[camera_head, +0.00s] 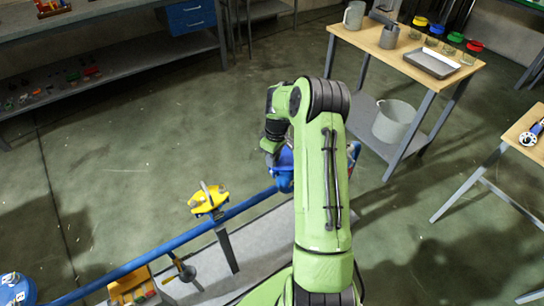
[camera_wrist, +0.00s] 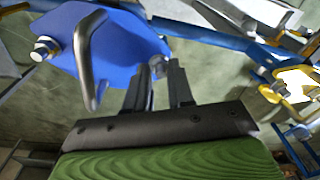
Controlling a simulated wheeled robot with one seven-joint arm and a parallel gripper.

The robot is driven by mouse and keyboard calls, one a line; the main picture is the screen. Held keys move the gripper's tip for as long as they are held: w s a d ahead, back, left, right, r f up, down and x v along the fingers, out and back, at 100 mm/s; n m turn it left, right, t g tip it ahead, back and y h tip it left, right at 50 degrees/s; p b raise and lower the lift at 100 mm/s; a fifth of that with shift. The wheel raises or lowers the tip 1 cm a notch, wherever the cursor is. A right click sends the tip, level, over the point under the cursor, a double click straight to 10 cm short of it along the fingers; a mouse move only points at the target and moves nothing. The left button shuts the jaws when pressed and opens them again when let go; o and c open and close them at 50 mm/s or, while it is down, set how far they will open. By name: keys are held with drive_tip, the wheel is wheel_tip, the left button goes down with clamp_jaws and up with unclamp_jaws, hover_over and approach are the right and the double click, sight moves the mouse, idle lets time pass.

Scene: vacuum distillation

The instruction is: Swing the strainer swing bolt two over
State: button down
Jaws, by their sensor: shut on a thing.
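The blue strainer (camera_head: 284,170) sits on the blue pipe, partly hidden by my arm in the head view. In the wrist view its blue cover (camera_wrist: 130,45) fills the upper left, with a bent grey handle (camera_wrist: 86,60) on it. A bolt with a nut (camera_wrist: 45,47) shows at the cover's left edge. My gripper (camera_wrist: 159,80) is at the cover's right edge, its two dark fingers around a small grey swing bolt (camera_wrist: 159,67), mostly hidden between them. I cannot tell the bolt's number or its exact tilt. In the head view the fingertips are not clear.
A yellow valve (camera_head: 208,199) stands on the blue pipe (camera_head: 150,255) left of the strainer. A wooden-topped table (camera_head: 350,36) with a grey bucket (camera_head: 394,120) on its lower shelf is at the right. The floor behind the strainer is clear.

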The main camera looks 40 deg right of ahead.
drive_tip(key=shift+d+r, duration=0.1)
drive_tip(key=shift+d, duration=0.3)
drive_tip(key=c, duration=1.2)
unclamp_jaws()
drive_tip(key=shift+a, duration=0.2)
drive_tip(key=r+p, duration=0.1)
drive_tip(key=r, duration=0.4)
drive_tip(key=r+p, duration=0.1)
drive_tip(key=r, duration=0.4)
drive_tip(key=s+r+p, duration=0.1)
drive_tip(key=r, duration=0.4)
drive_tip(key=shift+d+r, duration=0.25)
drive_tip(key=shift+d, duration=0.05)
drive_tip(key=shift+r, duration=0.1)
